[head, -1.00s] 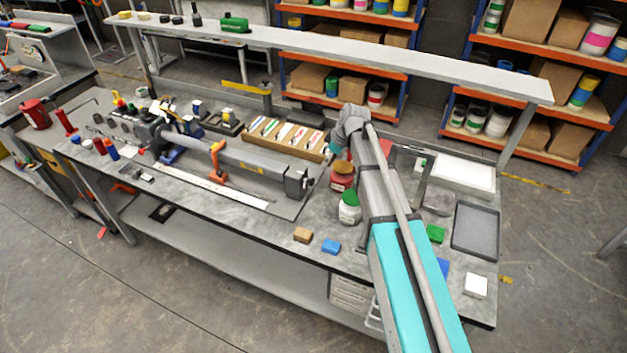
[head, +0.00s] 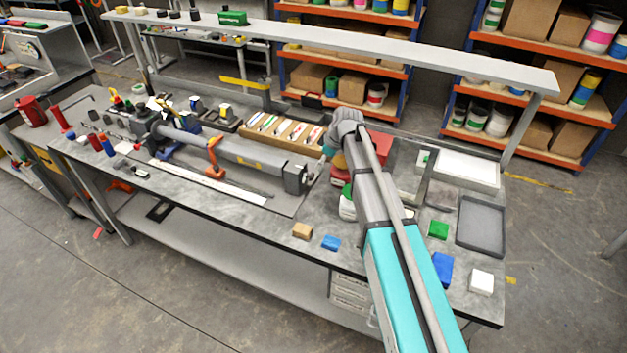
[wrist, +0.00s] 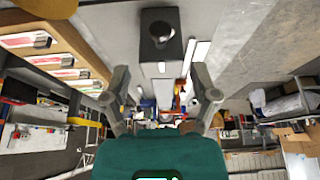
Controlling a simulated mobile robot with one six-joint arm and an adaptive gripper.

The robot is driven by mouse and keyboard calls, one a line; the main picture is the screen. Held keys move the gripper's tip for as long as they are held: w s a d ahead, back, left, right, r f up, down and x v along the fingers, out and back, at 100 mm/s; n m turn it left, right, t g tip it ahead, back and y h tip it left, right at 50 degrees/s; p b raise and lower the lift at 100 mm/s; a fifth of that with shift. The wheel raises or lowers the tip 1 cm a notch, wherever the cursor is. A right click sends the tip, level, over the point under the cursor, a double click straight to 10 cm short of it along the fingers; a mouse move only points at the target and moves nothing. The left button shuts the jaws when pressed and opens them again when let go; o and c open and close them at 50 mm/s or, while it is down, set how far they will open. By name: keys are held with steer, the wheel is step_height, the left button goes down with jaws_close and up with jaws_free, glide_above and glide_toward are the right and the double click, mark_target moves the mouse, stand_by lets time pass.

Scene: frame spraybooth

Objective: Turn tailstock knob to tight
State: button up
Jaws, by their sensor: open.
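The tailstock (head: 295,178) is the grey block at the right end of the long grey machine on the bench. A small tailstock knob (head: 312,168) shows faintly at its right side. In the wrist view the tailstock (wrist: 160,64) is at top centre, with a dark round knob (wrist: 161,32) on its face. My gripper (wrist: 161,94) is open and empty, its two fingers apart below the knob in that picture and not touching it. The knob's tight or loose marking cannot be read.
A wooden tray (head: 283,132) with several compartments stands behind the machine. Jars with red (head: 340,160) and green lids stand partly behind my arm. A tan block (head: 302,231) and a blue block (head: 330,243) lie near the front edge. A long shelf (head: 400,55) runs above the bench.

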mark_target(313, 175)
steer(key=shift+b+x, duration=3.75)
steer(key=shift+x, duration=0.65)
steer(key=shift+c, duration=0.2)
jaws_close()
